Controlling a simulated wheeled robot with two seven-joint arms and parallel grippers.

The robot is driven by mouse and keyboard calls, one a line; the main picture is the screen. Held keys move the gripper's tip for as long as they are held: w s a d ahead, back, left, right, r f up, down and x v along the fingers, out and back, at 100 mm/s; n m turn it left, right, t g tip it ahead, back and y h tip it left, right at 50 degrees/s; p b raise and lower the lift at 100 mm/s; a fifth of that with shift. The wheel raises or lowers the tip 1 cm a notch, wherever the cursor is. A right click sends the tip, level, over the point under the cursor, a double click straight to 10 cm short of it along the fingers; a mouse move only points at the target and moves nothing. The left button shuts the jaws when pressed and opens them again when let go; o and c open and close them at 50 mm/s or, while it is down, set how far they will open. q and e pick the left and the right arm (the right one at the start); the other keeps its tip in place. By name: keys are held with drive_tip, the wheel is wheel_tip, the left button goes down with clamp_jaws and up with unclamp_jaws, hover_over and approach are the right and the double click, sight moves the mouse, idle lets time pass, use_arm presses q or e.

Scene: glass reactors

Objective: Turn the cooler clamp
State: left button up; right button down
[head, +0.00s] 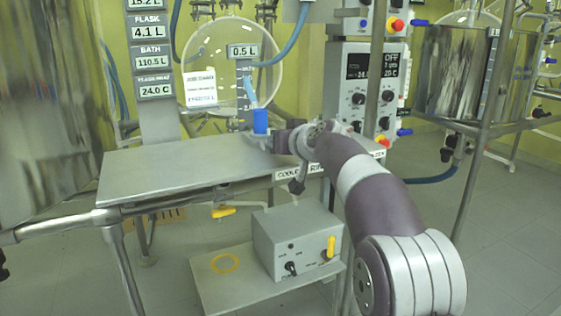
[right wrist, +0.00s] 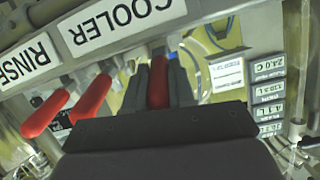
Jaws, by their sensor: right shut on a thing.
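The cooler clamp's red handle (right wrist: 158,92) shows in the right wrist view, below the right end of the COOLER label (right wrist: 120,20). My right gripper (right wrist: 158,68) has its dark fingers on both sides of this handle and is shut on it. The clamp's pivot is not clearly visible. In the head view, my right arm reaches from the lower right to the front edge of the grey bench (head: 165,172) and hides most of the clamp area. My left gripper is in no view.
Two other red handles (right wrist: 45,113) (right wrist: 92,98) sit to the left of my gripper, near the RINSE label (right wrist: 25,65). A blue-topped part (head: 260,121) stands at the bench's back edge. A grey control box (head: 297,243) stands on a low shelf below. The bench's left part is clear.

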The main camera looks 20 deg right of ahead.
drive_tip(key=shift+f, duration=0.35)
drive_tip(key=c, duration=1)
unclamp_jaws()
drive_tip(key=shift+o, duration=0.3)
drive_tip(key=shift+r, duration=0.15)
drive_tip(key=shift+s, duration=0.15)
drive_tip(key=v, duration=1.2)
drive_tip(key=shift+s, duration=0.25)
